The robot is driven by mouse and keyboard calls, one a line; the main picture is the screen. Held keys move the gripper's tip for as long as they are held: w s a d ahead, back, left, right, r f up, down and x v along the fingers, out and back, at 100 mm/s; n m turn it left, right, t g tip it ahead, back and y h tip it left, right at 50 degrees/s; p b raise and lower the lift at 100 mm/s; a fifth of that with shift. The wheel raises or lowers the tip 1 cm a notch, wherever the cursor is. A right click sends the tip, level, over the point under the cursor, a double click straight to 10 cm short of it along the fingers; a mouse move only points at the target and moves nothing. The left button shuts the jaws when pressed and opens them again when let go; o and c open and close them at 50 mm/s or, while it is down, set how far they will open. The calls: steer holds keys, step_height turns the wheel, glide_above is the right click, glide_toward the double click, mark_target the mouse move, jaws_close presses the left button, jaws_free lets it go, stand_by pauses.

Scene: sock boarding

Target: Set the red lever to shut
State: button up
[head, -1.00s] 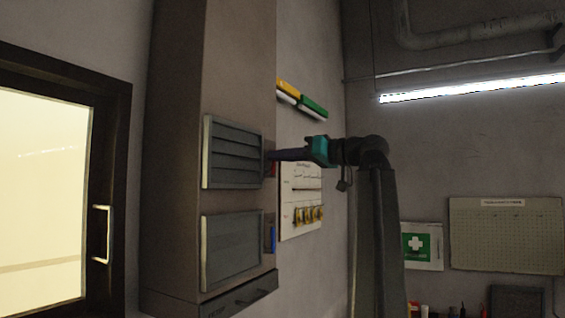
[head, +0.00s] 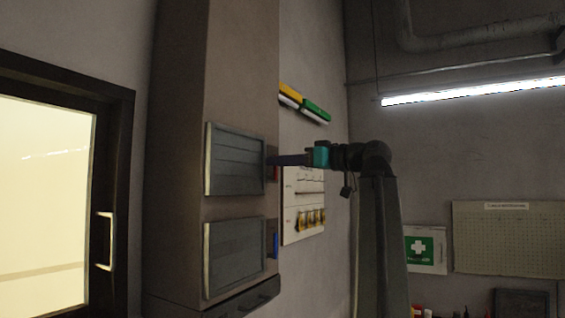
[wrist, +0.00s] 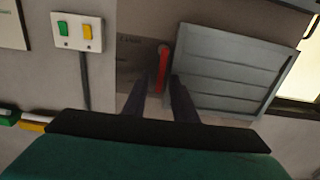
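The red lever (wrist: 163,70) stands beside the grey upper louvre (wrist: 225,70) on the cabinet side in the wrist view. In the head view only a small red part (head: 276,173) shows, just below my gripper (head: 270,160). My gripper's fingers also show in the wrist view (wrist: 158,80), one on each side of the lever, apart from each other. I cannot tell whether either finger touches it. In the head view the upper louvre (head: 236,160) has its slats lying nearly flat.
A lower louvre (head: 234,258) with a blue lever (head: 276,245) sits beneath. A switch box (wrist: 77,32) with green and yellow switches is left of the lever in the wrist view. A glazed door (head: 45,200) stands at the left, a first aid sign (head: 420,250) at the right.

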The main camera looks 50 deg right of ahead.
steer(key=shift+s, duration=0.1)
stand_by(0.3)
steer(key=p+v, duration=0.1)
steer(key=v, duration=1.2)
steer(key=shift+s, duration=0.3)
steer(key=shift+d+f, duration=0.1)
stand_by(0.3)
